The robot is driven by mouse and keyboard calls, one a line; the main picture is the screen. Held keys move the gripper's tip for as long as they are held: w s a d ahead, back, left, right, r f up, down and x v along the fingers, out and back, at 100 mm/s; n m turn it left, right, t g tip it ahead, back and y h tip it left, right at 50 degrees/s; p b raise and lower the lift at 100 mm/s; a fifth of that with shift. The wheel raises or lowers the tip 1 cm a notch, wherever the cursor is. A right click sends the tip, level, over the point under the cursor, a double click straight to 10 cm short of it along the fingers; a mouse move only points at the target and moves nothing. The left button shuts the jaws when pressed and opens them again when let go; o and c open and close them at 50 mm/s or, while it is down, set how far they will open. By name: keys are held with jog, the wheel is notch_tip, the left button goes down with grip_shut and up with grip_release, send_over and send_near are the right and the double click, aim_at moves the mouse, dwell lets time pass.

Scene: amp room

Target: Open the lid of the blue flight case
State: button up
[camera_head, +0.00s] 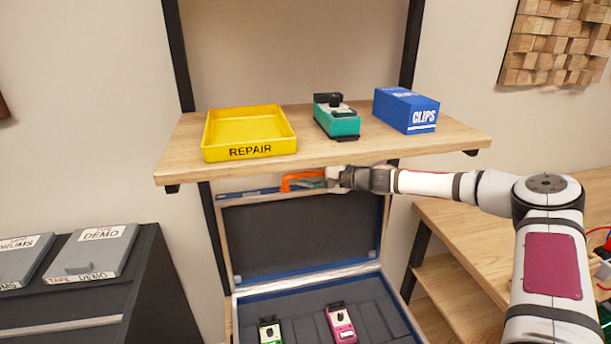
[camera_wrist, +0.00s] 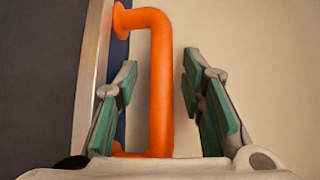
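The blue flight case (camera_head: 262,284) stands below the shelf, with its lid (camera_head: 300,238) raised to about upright and its dark lining facing the head camera. An orange handle (camera_head: 298,178) is at the lid's top edge, just under the shelf's front edge. My gripper (camera_head: 318,181) is at this handle, reaching in from the right. In the wrist view the orange handle (camera_wrist: 161,85) runs between the two teal-padded fingers of my gripper (camera_wrist: 160,68). The fingers are apart, with a visible gap on the right side of the handle.
A wooden shelf (camera_head: 350,155) above the lid holds a yellow REPAIR tray (camera_head: 250,127), a teal pedal (camera_head: 338,120) and a blue CLIPS box (camera_head: 406,110). A green pedal (camera_head: 270,331) and a pink pedal (camera_head: 341,325) sit inside the case. A wooden desk (camera_head: 460,230) stands right.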

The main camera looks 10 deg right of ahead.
jog(key=shift+c, duration=0.2)
grip_shut()
jog(key=shift+s, duration=0.1)
jog(key=s+p, duration=0.6)
jog(key=s, duration=0.2)
jog(key=shift+r+p, duration=0.3)
